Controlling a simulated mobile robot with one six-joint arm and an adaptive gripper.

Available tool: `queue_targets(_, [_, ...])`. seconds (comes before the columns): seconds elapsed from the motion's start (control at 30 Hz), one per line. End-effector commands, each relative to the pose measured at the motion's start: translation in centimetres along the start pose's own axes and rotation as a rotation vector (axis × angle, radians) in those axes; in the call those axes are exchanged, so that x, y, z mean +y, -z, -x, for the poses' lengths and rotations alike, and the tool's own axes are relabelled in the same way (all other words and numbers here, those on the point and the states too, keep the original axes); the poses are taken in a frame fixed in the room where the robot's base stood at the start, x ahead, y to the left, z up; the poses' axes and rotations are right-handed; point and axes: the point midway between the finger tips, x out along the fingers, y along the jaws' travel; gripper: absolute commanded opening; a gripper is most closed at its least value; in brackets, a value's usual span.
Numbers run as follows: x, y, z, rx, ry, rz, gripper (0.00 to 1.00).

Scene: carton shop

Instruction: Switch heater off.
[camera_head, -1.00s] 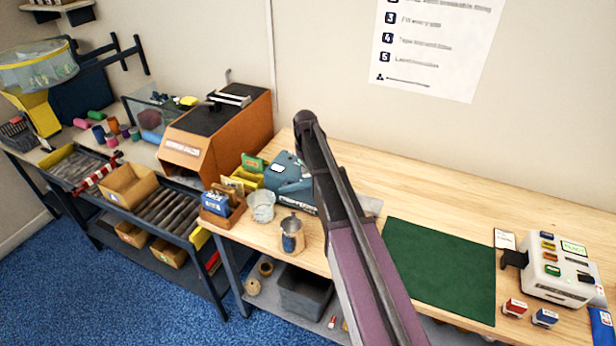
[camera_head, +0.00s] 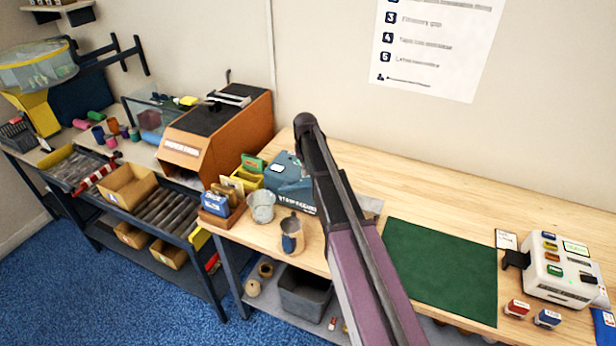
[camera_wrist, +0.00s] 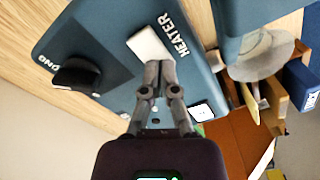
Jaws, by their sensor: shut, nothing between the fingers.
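The heater (camera_head: 289,185) is a teal box on the workbench, partly hidden behind my arm in the head view. In the wrist view the heater (camera_wrist: 105,30) fills the upper middle, with HEATER lettered along one side. It carries a black knob (camera_wrist: 76,75), a white block-like part (camera_wrist: 148,45) and a small white panel (camera_wrist: 202,112). My gripper (camera_wrist: 160,78) is shut and empty, its fingertips over the heater beside the white part. I cannot tell whether they touch it. The gripper itself is hidden in the head view.
A grey bucket (camera_head: 261,207) and a metal jug (camera_head: 291,236) stand in front of the heater. A box of cards (camera_head: 220,207) is to their left. An orange machine (camera_head: 220,130) stands further left. A green mat (camera_head: 440,270) and a white device (camera_head: 560,268) lie to the right.

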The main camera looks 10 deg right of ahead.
Motion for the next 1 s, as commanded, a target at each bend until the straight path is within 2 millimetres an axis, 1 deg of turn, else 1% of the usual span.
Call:
queue_targets(0.27, [0.0,0.0,0.2,-0.001,0.000,0.000,0.00])
queue_targets(1.0, [0.1,0.0,4.3,0.000,0.000,-0.001,0.00])
